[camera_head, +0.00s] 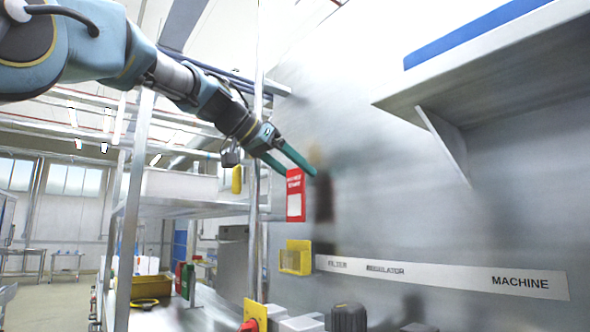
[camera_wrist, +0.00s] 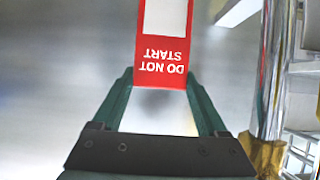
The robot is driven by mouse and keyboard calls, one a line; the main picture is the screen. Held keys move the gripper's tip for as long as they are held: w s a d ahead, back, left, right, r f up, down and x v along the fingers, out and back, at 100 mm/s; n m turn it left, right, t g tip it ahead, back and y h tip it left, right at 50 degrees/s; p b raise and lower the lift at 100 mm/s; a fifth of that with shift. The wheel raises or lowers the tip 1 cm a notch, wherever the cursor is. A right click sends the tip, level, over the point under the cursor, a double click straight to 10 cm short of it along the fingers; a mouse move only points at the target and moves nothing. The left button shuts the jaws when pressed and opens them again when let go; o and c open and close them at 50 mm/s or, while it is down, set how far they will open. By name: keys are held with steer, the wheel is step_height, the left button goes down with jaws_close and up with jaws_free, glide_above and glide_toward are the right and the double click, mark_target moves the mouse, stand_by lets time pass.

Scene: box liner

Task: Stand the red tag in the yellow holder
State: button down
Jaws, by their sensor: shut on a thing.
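The red tag (camera_head: 295,197), with a white panel, hangs upright below my gripper (camera_head: 300,170) in the head view. In the wrist view the tag (camera_wrist: 162,52) reads "DO NOT START" upside down, and its edge sits between the two green fingertips of my gripper (camera_wrist: 160,80). My gripper is shut on the tag. The yellow holder (camera_head: 295,257) is on the metal wall, below the tag and apart from it. The inside of the holder is hard to make out.
A white label strip (camera_head: 440,276) with "MACHINE" runs right of the holder. A shelf (camera_head: 480,62) juts from the wall at upper right. A red and yellow switch (camera_head: 254,318) and dark knob (camera_head: 348,317) are below. A metal rack (camera_head: 130,215) stands left.

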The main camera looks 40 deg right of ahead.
steer(key=shift+f+b, duration=3.65)
steer(key=shift+f, duration=0.55)
jaws_free()
steer(key=b, duration=0.3)
glide_toward(294, 208)
steer(key=shift+a+r, duration=0.15)
steer(key=shift+a, duration=0.25)
